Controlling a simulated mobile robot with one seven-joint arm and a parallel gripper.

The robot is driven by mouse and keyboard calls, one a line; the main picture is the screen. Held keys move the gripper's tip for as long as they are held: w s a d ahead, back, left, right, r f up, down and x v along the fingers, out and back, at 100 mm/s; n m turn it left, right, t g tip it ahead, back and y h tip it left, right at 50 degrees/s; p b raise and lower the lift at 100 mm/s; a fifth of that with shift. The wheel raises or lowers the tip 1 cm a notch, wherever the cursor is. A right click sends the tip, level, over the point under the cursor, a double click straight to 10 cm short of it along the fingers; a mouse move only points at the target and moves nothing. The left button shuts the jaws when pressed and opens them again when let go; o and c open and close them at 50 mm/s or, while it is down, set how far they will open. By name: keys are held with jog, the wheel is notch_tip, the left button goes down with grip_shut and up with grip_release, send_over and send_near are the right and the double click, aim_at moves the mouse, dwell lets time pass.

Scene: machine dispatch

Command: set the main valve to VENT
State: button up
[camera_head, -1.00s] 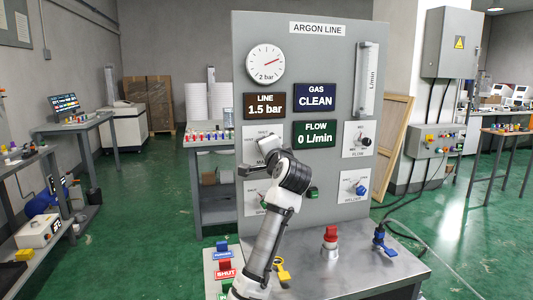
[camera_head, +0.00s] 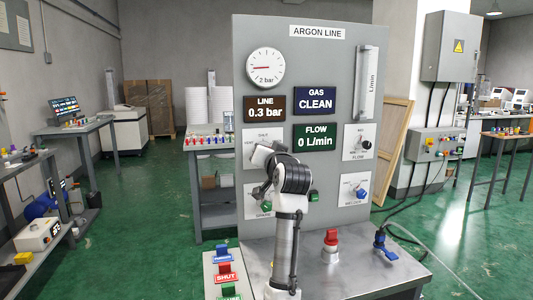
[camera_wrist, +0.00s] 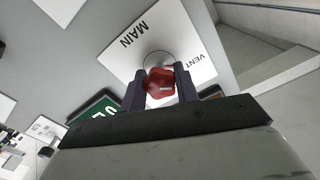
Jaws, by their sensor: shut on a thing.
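The main valve is a red knob (camera_wrist: 160,85) on a white plate (camera_wrist: 128,45) with the words MAIN and VENT, in the wrist view. VENT stands to the right of the knob. A short pale mark shows on the knob's face, but I cannot tell exactly which label it points to. My gripper (camera_wrist: 160,80) is shut on the knob, one finger on each side. In the head view my gripper (camera_head: 264,160) is in front of the main plate (camera_head: 251,146) and hides the knob. The LINE display (camera_head: 264,108) reads 0.3 bar.
The FLOW display (camera_head: 317,136) reads 0 L/min and the GAS display (camera_head: 316,98) reads CLEAN. Other knobs sit on the panel at right, a flow knob (camera_head: 366,145) and a blue one (camera_head: 361,192). A red-topped fitting (camera_head: 331,240) stands on the bench.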

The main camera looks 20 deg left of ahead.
jog(key=shift+n, duration=0.3)
dwell(0.4)
jog(key=o, duration=1)
jog(key=shift+c, duration=0.2)
jog(key=shift+s+d, duration=0.1)
jog(key=shift+s, duration=0.05)
jog(key=b+v, duration=0.3)
jog(key=v, duration=1)
jog(key=shift+s+d, duration=0.2)
